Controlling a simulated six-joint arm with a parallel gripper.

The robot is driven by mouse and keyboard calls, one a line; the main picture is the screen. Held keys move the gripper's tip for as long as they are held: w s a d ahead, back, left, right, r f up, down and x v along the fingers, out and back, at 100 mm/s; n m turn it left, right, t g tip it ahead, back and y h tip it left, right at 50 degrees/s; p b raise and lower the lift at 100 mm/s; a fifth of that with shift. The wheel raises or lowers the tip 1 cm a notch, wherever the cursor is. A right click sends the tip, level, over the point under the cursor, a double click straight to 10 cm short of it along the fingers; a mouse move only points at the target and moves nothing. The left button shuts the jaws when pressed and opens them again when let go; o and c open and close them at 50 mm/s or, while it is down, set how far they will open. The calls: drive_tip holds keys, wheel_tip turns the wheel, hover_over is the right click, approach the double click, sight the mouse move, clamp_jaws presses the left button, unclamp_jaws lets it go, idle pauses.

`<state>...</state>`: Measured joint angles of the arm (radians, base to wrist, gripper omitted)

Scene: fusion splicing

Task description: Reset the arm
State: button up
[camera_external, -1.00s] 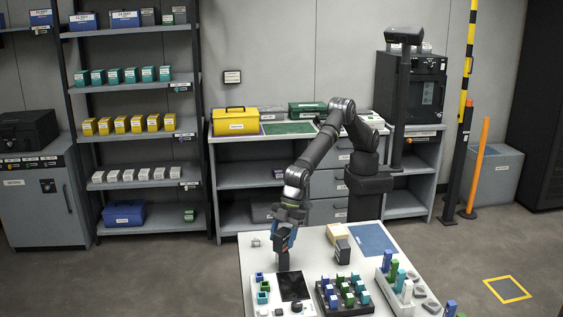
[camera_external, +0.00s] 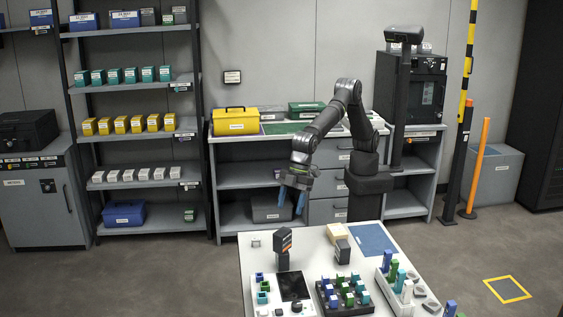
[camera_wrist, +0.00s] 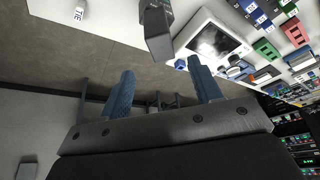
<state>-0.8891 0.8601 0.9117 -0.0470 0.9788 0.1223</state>
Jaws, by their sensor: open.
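My gripper (camera_external: 290,200) is open and empty, with its blue fingers pointing down above the far edge of the white worktable (camera_external: 258,262). The fingers also show apart in the wrist view (camera_wrist: 160,92), with nothing between them. A dark handheld device (camera_external: 283,240) with an orange mark stands upright on the table in front of my gripper, apart from it. It also shows at the top of the wrist view (camera_wrist: 157,30).
A white panel with a black screen (camera_external: 293,287), a dark rack of coloured pieces (camera_external: 345,308) and a light tray of coloured pieces (camera_external: 392,297) fill the table's near side. A small dark box (camera_external: 342,252) and a blue mat (camera_external: 372,239) lie right. Shelving with boxes (camera_external: 140,90) stands behind left.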

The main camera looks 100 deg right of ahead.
sight(282, 231)
drive_tip(key=shift+f, duration=0.1)
drive_tip(key=x, duration=1.2)
drive_tip(key=shift+f, duration=0.15)
wheel_tip(282, 231, up, 3)
drive_tip(key=shift+r, duration=0.7)
